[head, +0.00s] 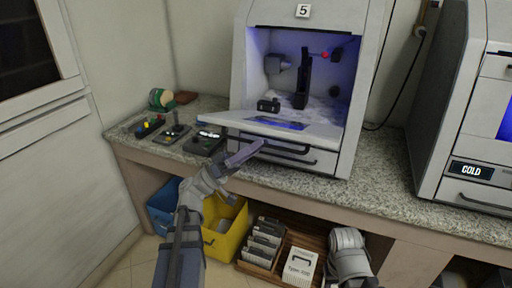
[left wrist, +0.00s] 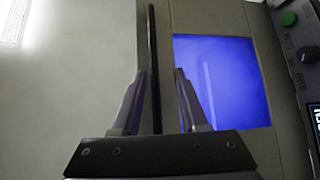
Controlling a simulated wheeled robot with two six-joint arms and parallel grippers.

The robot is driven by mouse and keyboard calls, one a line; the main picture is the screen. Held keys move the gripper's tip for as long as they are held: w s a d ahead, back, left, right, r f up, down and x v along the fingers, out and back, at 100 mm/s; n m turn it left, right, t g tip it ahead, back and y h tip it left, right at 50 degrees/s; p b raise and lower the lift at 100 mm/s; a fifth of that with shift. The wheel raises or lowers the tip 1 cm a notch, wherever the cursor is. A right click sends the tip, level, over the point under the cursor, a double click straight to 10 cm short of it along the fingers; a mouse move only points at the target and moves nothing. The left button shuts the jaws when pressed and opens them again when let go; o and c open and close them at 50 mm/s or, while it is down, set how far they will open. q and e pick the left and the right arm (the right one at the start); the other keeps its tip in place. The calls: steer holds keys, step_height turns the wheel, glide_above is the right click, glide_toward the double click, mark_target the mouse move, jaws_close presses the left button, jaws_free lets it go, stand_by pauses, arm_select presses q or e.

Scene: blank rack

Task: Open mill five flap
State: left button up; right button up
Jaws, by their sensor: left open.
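Mill five (head: 303,11), a pale grey cabinet marked "5", stands on the counter. Its flap (head: 225,121) is folded down and sticks out nearly level below the opening, so the lit chamber shows. The flap has a blue window, which also shows in the left wrist view (left wrist: 222,80). A dark handle (head: 288,149) runs along the flap's front edge. My left gripper (head: 250,150) is at the flap's front edge. In the left wrist view its fingers (left wrist: 158,95) are apart, with the dark handle bar (left wrist: 152,50) between them. Finger contact cannot be told. My right gripper is not visible.
Inside the chamber are a spindle (head: 277,64) and a dark upright fixture (head: 303,80). Small devices (head: 175,130) stand on the counter at left. A yellow bin (head: 229,240) and a wooden tray sit below. Another machine (head: 470,172) reading "COLD" stands at right.

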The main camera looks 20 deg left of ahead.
arm_select(q)
steer(key=b+v, duration=0.4)
steer(key=v, duration=0.3)
steer(key=shift+a+f, duration=0.2)
steer(key=shift+a, duration=0.1)
steer(key=shift+s, duration=0.1)
